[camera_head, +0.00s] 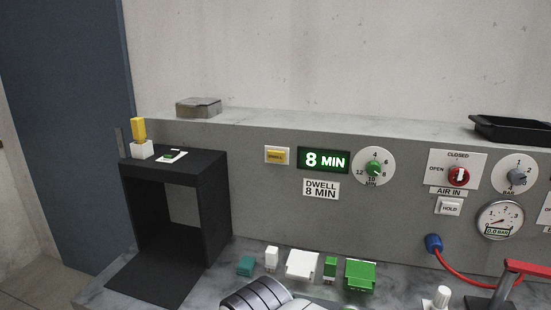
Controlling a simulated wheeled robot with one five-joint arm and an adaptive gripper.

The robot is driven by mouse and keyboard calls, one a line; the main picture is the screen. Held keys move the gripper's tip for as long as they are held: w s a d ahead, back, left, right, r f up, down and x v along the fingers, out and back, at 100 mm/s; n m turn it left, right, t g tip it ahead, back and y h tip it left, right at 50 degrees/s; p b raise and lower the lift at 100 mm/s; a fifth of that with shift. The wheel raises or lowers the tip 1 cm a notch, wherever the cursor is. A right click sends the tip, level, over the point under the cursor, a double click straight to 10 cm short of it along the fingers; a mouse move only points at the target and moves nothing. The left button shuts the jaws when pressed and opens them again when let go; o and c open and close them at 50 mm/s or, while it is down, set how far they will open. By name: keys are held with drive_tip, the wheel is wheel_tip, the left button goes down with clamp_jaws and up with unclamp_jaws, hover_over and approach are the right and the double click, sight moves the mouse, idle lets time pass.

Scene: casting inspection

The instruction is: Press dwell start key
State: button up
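The dwell key (277,156) is a small yellow button on a white plate on the grey panel, with small dark lettering that seems to read DWELL. To its right a green lit display (323,160) reads 8 MIN. Below the display a white label (321,189) reads DWELL 8 MIN. Right of the display is a round minute dial (373,166) with a green knob. Nothing covers the key, and no gripper fingers show in this view.
A black stand (218,205) is at left. Small green and white blocks (302,265) lie on the bench below the panel. Air controls and a gauge (500,219) are at right, with a red hose (470,282).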

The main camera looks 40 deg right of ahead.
clamp_jaws()
drive_tip(key=c, duration=0.5)
unclamp_jaws()
idle(0.4)
